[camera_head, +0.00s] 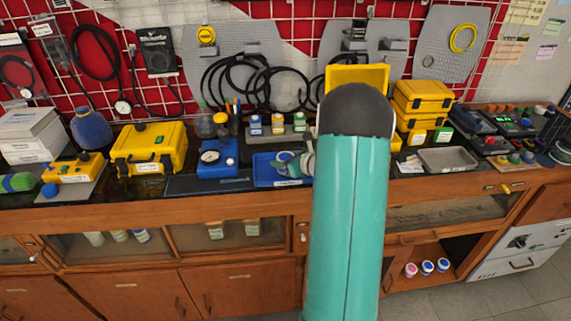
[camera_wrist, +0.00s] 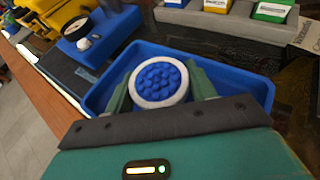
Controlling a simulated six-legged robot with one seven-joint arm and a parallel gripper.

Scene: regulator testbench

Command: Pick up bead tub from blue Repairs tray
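The bead tub (camera_wrist: 159,80) is a round white-rimmed tub filled with blue beads. It shows inside the outline of the blue Repairs tray (camera_wrist: 253,85) in the wrist view. My gripper (camera_wrist: 161,86) has its two green fingers on either side of the tub, close to its rim. I cannot tell whether both fingers press on it, or whether the tub rests on the tray floor. In the head view, the tub (camera_head: 285,156) is small and partly covered by my gripper (camera_head: 296,165) over the blue tray (camera_head: 262,172). My arm hides the tray's right end.
A blue gauge unit (camera_head: 218,160) stands left of the tray. A yellow case (camera_head: 148,148) is farther left. A grey tray (camera_head: 447,160) lies right of my arm.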

